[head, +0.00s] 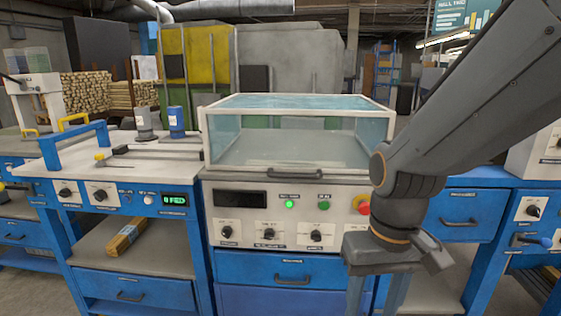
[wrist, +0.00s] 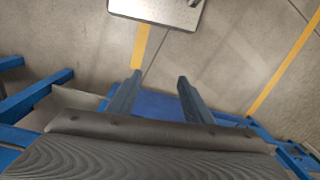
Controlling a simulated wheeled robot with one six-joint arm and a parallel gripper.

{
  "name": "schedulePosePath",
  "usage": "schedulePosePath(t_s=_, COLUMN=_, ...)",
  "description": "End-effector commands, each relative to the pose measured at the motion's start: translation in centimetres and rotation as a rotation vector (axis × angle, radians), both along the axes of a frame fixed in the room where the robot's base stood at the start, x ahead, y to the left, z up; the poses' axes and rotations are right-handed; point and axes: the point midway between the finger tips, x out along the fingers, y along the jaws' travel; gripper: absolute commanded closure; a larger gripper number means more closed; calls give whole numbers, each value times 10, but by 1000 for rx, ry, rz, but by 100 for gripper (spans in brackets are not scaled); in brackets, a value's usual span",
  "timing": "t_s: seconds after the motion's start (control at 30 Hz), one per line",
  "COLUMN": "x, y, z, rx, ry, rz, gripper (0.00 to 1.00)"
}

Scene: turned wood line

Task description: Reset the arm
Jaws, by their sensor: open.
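My arm comes in from the upper right of the head view and bends down in front of the right side of the machine. My gripper hangs below it, with its finger ends cut off by the bottom edge of the head view. In the wrist view my gripper (wrist: 158,80) shows two dark fingers standing well apart. Nothing is between the fingers except the floor and a blue surface behind them.
A machine with a clear cover (head: 295,135) stands in the middle, with knobs, a lit green button and a red button (head: 363,208). Blue drawers (head: 285,271) lie below. A bench (head: 150,150) is at left. The wrist view shows concrete floor (wrist: 230,60) with yellow lines.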

Motion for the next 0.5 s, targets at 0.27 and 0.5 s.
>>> schedulePosePath(t_s=0.27, x=-2, y=-10, z=20, rx=-9, ry=0, rz=-23, gripper=54)
schedulePosePath(t_s=0.5, x=-5, y=-23, z=44, rx=-20, ry=3, rz=-54, gripper=54)
